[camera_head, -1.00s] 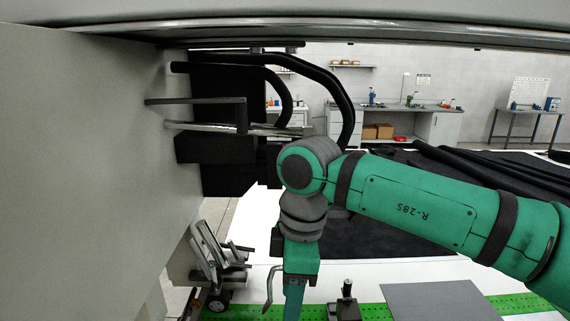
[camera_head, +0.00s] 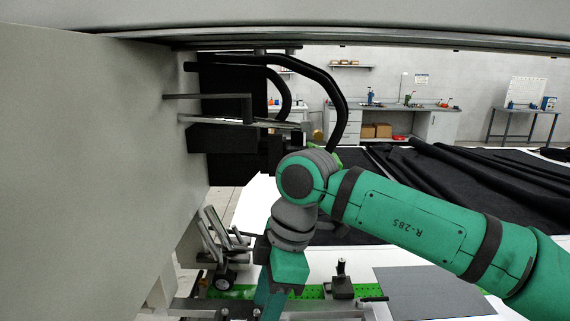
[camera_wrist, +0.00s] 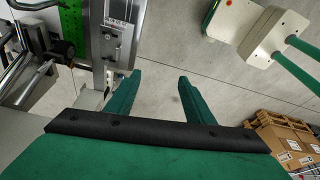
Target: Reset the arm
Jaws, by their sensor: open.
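My green arm (camera_head: 415,225) reaches in from the lower right of the head view and bends down at a grey wrist joint. The end of the arm hangs at the bottom of the head view, where the fingertips are not clearly shown. In the wrist view my gripper (camera_wrist: 157,78) is open, with two green fingers apart and nothing between them. Beyond the fingers there is bare grey floor.
A pale machine wall (camera_head: 90,170) fills the left, with a black welding unit (camera_head: 225,170) and hoses close to my wrist. A grey plate (camera_head: 430,290) lies at lower right. The wrist view shows a metal-and-green bench edge (camera_wrist: 75,28), a pale box with green legs (camera_wrist: 272,32) and cardboard boxes (camera_wrist: 285,138).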

